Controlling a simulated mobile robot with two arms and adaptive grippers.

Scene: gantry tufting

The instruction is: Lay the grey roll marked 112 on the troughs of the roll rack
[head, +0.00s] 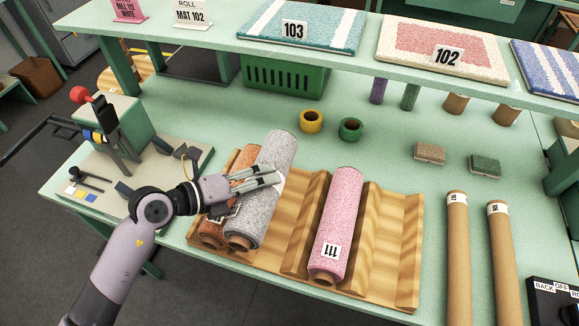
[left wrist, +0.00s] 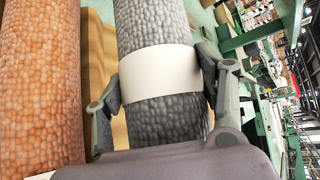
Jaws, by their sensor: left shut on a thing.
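The grey roll (head: 273,155) is a speckled cylinder with a brown core end, at the left part of the wooden roll rack (head: 384,248). My left gripper (head: 270,177) is shut around its middle. In the left wrist view the fingers (left wrist: 160,82) lie on both sides of a white band on the grey roll (left wrist: 165,120); its number cannot be read. An orange roll (head: 245,163) lies close on its left, partly hidden. I cannot tell whether the grey roll touches the rack or the orange roll. A pink roll marked 111 (head: 338,210) lies further right. My right gripper is out of view.
The trough between the grey and pink rolls is bare, as is the rack's right end. Two brown tubes (head: 457,255) lie to the right. Yellow and green rings (head: 311,121) sit behind. A shelf (head: 360,55) with rug samples overhangs the back. A lever fixture (head: 115,140) stands left.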

